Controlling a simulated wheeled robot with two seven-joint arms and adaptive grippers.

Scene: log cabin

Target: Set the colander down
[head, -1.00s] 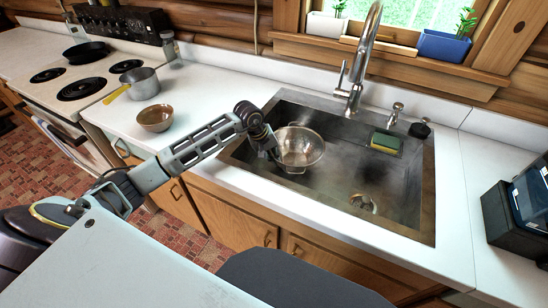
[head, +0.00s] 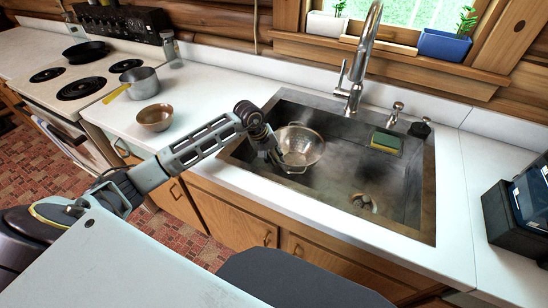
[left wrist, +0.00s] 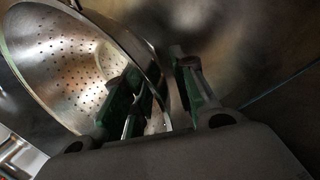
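The metal colander (head: 304,146) with small holes sits inside the sink (head: 335,195), toward its left side, tilted in the head view. My left gripper (head: 277,156) is at the colander's left edge. In the left wrist view the colander (left wrist: 75,62) fills the upper left. The fingers of my left gripper (left wrist: 158,95) stand apart, one on each side of the colander's rim, with a visible gap on the right finger's side. Whether the colander's base touches the sink floor is hidden. My right gripper is not in view.
The faucet (head: 361,60) rises behind the sink. A yellow-green sponge (head: 386,142) lies at the sink's back right. A brown bowl (head: 155,117) and a saucepan (head: 141,82) stand to the left.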

